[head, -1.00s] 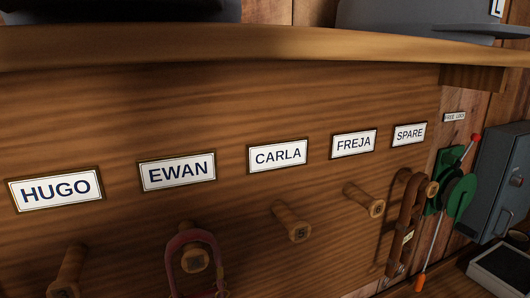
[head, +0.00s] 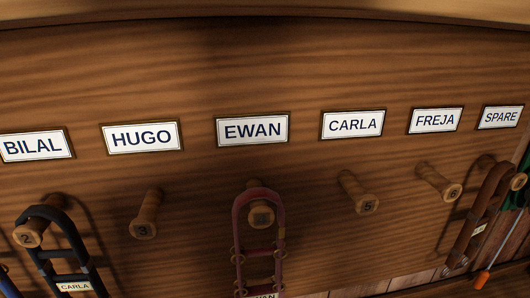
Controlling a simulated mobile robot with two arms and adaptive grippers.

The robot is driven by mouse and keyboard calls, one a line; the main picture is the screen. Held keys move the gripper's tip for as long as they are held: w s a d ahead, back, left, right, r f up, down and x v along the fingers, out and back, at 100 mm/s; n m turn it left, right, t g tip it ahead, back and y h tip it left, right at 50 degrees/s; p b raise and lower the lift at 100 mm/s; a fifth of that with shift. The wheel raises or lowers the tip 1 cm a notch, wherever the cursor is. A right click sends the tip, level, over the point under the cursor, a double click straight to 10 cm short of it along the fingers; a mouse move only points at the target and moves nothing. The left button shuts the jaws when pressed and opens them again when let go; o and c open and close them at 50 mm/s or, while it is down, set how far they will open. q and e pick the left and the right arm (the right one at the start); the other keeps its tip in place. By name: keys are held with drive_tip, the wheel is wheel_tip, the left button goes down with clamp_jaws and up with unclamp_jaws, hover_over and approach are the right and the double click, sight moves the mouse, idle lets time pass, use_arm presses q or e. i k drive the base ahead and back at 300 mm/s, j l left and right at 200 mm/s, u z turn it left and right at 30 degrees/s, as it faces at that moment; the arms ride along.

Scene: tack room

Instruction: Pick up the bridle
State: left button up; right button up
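Several bridles hang from wooden pegs. A black bridle (head: 58,240) with a tag reading CARLA hangs on peg 2 (head: 28,235), below the BILAL plate. A maroon bridle (head: 238,240) hangs on the peg below the EWAN plate; its tag is cut off at the bottom edge and seems to read EWAN. A brown bridle (head: 480,215) with a tag too small to read hangs on the peg at far right, near the SPARE plate. Neither of my grippers is in view.
Peg 3 (head: 146,215) below HUGO, peg 5 (head: 358,192) below CARLA and peg 6 (head: 440,183) below FREJA are bare. A ledge (head: 265,12) runs above the board. A blue item shows at the lower left edge. An orange-handled tool (head: 482,280) hangs at lower right.

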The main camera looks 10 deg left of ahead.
sight(91, 279)
drive_tip(key=u, duration=1.7)
